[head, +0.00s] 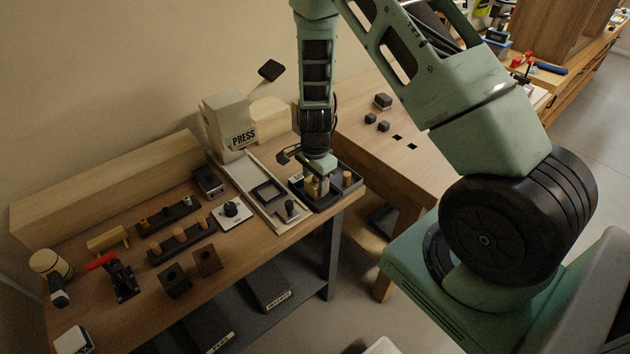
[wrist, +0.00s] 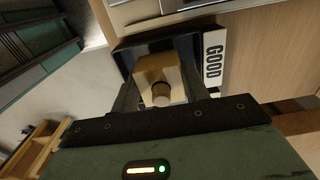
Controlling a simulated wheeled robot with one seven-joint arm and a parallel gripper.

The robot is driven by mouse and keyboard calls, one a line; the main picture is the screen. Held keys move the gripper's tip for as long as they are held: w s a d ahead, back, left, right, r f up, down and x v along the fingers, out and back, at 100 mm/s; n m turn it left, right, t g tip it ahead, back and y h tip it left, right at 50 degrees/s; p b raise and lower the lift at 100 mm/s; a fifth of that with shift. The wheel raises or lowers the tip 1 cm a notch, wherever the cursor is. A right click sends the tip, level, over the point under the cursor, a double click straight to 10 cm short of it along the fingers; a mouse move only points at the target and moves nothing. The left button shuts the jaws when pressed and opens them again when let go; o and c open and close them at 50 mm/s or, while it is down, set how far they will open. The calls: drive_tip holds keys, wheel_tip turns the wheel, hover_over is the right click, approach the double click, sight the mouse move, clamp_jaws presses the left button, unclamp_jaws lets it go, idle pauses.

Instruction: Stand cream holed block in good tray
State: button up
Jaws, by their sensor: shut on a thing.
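My gripper (head: 317,180) is over the dark good tray (head: 334,202) at the right end of the bench. In the wrist view, my gripper (wrist: 165,97) is shut on the cream holed block (wrist: 153,67), one finger on each side. The block is within the outline of the good tray, whose white GOOD label (wrist: 214,58) shows at right. I cannot tell whether the block touches the tray floor. In the head view the block (head: 313,189) is partly hidden by my gripper.
A press (head: 228,125) stands behind, with a pale fixture plate (head: 262,190) left of the tray. Peg racks (head: 180,242), dark and brown blocks and a red-handled clamp (head: 118,275) occupy the left bench. Small dark blocks (head: 383,101) lie on the neighbouring table.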

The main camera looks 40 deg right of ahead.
drive_tip(key=shift+f+b, duration=0.45)
drive_tip(key=shift+f, duration=0.3)
idle(0.7)
drive_tip(key=o, duration=1.2)
drive_tip(key=shift+r, duration=0.1)
drive_tip(key=shift+r+p, duration=3.05)
drive_tip(key=shift+r, duration=0.45)
